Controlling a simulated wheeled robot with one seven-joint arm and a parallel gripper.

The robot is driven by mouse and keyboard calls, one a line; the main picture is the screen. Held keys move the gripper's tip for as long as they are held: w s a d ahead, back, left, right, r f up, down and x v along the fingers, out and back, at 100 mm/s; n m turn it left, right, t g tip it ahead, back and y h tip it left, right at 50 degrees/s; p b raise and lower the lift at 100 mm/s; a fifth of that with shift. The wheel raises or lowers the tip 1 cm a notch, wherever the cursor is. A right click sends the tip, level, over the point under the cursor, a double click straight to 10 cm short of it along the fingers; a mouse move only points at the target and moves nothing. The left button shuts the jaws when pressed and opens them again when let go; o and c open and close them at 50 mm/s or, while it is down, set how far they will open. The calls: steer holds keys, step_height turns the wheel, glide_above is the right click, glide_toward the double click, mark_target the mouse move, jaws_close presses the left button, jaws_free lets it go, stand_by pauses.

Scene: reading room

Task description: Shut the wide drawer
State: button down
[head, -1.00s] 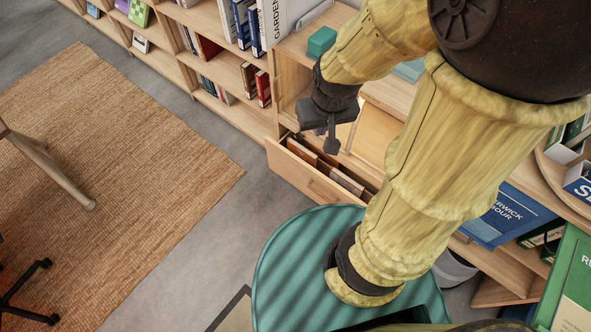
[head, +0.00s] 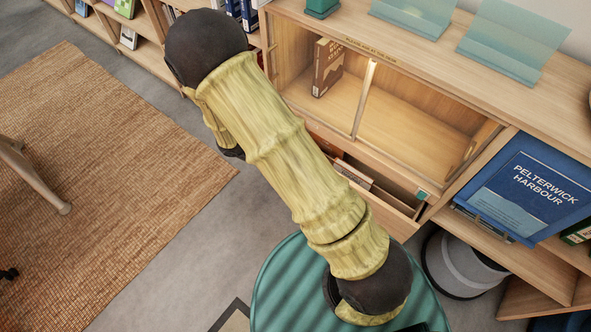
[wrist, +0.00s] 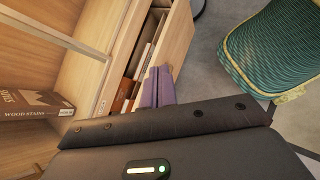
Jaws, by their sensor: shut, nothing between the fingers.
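The wide drawer (head: 402,222) is a pale wooden drawer low in the bookcase, pulled out, with books inside. My arm covers its left part in the head view. In the wrist view its front panel (wrist: 179,38) and the books (wrist: 140,62) behind it show clearly. My gripper (wrist: 158,88) shows as two purple fingers, shut together and empty. The fingers overlap the near end of the open drawer, close to its front panel; I cannot tell whether they touch it. In the head view the fingers are hidden behind my arm.
Above the drawer is a glass-fronted compartment with a brown book (head: 327,68), also visible in the wrist view (wrist: 32,103). A blue Pelterwick Harbour book (head: 525,190) and a grey bin (head: 462,262) are at right. Bare floor and a woven rug (head: 110,190) lie left.

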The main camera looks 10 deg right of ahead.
steer(key=w+a+f+n+t+h+b, duration=0.1)
steer(key=w+a+f+n+t+b, duration=0.1)
steer(key=f, duration=0.5)
steer(key=w+a+f+n+t+h+b, duration=0.2)
steer(key=w+a+f+n+t+b, duration=0.1)
steer(key=f+n+t+b, duration=0.3)
steer(key=w+a+f+n+t+h+b, duration=0.1)
steer(key=w+a+f+n+t+b, duration=0.1)
steer(key=f, duration=0.7)
steer(key=a+n+t+b, duration=0.1)
steer(key=n+t+b, duration=0.1)
steer(key=shift+w+a+f+n+t, duration=0.25)
steer(key=shift+w+a+n+t, duration=0.05)
steer(key=shift+a+n, duration=0.1)
steer(key=b+x, duration=0.4)
steer(key=x, duration=1)
steer(key=shift+r, duration=0.2)
steer(key=shift+s+d, duration=0.1)
steer(key=shift+s, duration=0.05)
